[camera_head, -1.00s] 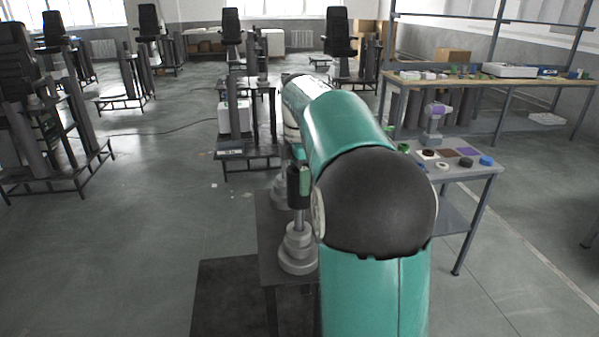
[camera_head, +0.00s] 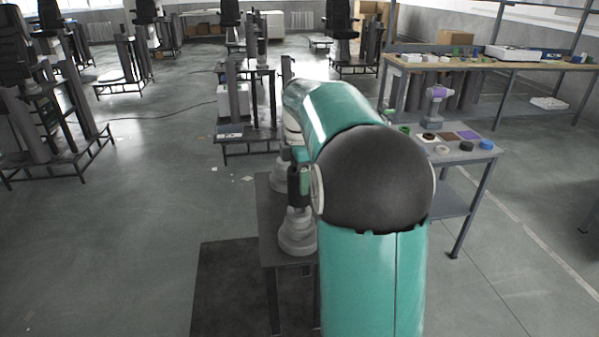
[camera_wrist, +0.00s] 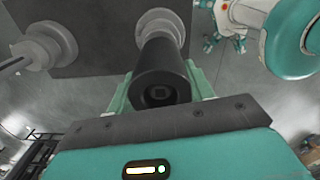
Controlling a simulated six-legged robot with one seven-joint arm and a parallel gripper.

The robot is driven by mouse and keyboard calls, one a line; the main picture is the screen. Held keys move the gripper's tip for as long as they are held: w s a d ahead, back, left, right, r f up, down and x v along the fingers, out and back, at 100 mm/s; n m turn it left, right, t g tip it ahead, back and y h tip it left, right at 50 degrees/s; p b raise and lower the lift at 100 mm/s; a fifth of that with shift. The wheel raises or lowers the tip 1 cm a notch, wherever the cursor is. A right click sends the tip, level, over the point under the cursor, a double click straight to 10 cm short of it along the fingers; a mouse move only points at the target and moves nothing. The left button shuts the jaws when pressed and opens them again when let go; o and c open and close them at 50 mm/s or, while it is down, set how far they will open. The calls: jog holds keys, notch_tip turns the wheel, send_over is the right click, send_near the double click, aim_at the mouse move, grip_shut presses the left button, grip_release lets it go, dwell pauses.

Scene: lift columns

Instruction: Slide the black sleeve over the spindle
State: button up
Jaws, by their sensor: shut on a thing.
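The black sleeve (camera_wrist: 162,62) is held between the green fingers of my gripper (camera_wrist: 161,84) in the wrist view. Its near end shows a dark bore with a small squarish form inside. Its far end is at or close to the grey stepped base (camera_wrist: 160,23) of the spindle. In the head view the sleeve (camera_head: 294,188) is upright directly above that base (camera_head: 298,234), with almost no gap between them. The sleeve appears to be around the spindle, whose shaft is hidden. My arm hides part of the gripper in the head view.
The base stands on a narrow dark table (camera_head: 274,238). A second grey stepped base (camera_wrist: 46,46) stands beside it. To the right, a small table (camera_head: 462,155) carries several rings and squares. Other column stands are behind, and the floor at left is open.

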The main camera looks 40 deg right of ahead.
jog(key=shift+f, duration=1.25)
jog(key=o, duration=1.5)
notch_tip(320, 180, up, 14)
jog(key=shift+f, duration=0.1)
